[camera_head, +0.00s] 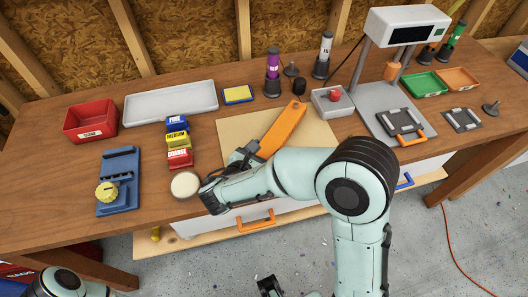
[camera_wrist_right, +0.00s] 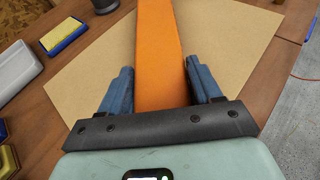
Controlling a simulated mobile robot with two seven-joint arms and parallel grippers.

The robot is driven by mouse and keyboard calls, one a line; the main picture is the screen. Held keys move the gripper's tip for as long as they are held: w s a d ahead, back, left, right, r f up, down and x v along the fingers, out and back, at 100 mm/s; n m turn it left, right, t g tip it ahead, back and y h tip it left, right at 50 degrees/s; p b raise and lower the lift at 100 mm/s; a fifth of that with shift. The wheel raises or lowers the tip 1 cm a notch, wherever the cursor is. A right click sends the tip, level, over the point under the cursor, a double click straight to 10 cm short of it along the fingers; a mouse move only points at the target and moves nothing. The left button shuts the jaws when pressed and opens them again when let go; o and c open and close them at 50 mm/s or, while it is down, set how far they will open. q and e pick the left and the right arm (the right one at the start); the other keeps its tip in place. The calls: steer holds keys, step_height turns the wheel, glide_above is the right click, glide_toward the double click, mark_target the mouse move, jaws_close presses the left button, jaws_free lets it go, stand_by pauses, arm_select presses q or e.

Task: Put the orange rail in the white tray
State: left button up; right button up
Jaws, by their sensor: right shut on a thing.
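The orange rail (camera_head: 283,128) is a long bar over the tan board, running from my right gripper toward the back right. My right gripper (camera_head: 248,156) is shut on its near end. In the right wrist view the rail (camera_wrist_right: 160,45) lies between the two blue fingers (camera_wrist_right: 160,85). I cannot tell whether the rail touches the board. The white tray (camera_head: 140,108) is long, shallow and empty, at the back left of the bench, apart from the rail.
Between tray and rail stand blue, yellow and red boxes (camera_head: 178,142) and a yellow-blue pad (camera_head: 238,95). A red bin (camera_head: 90,120) is left of the tray. A white round pot (camera_head: 185,184) is beside my right wrist. The tan board (camera_head: 232,128) has bare room.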

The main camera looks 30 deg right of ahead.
steer(key=shift+f, duration=0.1)
steer(key=o, duration=1.2)
steer(key=shift+o, duration=0.2)
